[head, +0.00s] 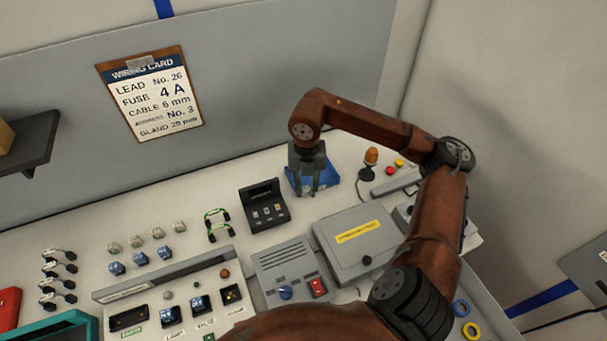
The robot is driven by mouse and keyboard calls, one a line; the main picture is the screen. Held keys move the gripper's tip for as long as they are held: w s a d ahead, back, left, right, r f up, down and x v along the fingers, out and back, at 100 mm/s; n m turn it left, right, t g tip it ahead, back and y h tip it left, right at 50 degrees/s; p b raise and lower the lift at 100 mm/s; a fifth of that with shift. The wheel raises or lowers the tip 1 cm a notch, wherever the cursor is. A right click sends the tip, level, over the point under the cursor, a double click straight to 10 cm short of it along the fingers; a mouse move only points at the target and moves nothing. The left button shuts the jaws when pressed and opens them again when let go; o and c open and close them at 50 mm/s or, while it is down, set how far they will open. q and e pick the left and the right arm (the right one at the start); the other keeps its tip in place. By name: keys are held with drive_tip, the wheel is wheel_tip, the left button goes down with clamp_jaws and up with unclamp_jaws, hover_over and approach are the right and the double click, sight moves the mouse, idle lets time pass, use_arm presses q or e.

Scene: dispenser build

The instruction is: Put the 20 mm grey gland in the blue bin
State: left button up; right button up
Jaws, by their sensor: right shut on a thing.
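The blue bin (328,178) stands at the back of the bench, right of the middle in the head view. My right gripper (307,189) points down over the bin, with its fingers in front of the bin's inside. It is shut on a small grey thing, which looks like the grey gland; the fingers hide most of it and I cannot read its size. I cannot tell whether it touches the bin's floor. My left gripper is not in view.
A black device (264,206) stands left of the bin, and an orange beacon (371,157) stands right of it. A grey box with a yellow label (357,233) lies in front. Several small blue and pale parts stand at the left. A wiring card (152,95) hangs behind.

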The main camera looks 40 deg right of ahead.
drive_tip(key=w+d+f, duration=0.4)
drive_tip(key=w+d, duration=0.1)
drive_tip(key=w, duration=0.1)
approach(305, 182)
drive_tip(key=shift+s+a+f, duration=1)
drive_tip(key=shift+s+f, duration=0.15)
drive_tip(key=shift+s, duration=0.05)
drive_tip(key=shift+w+d+f, duration=0.15)
drive_tip(key=shift+w+f, duration=0.05)
drive_tip(key=shift+f, duration=0.15)
drive_tip(key=f, duration=0.3)
drive_tip(key=shift+w+d+f, duration=0.15)
drive_tip(key=shift+d+f, duration=0.05)
drive_tip(key=shift+f, duration=0.05)
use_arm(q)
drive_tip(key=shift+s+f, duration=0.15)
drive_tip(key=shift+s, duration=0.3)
use_arm(e)
drive_tip(key=o, duration=0.4)
drive_tip(key=shift+f, duration=0.15)
drive_tip(key=shift+o, duration=0.7)
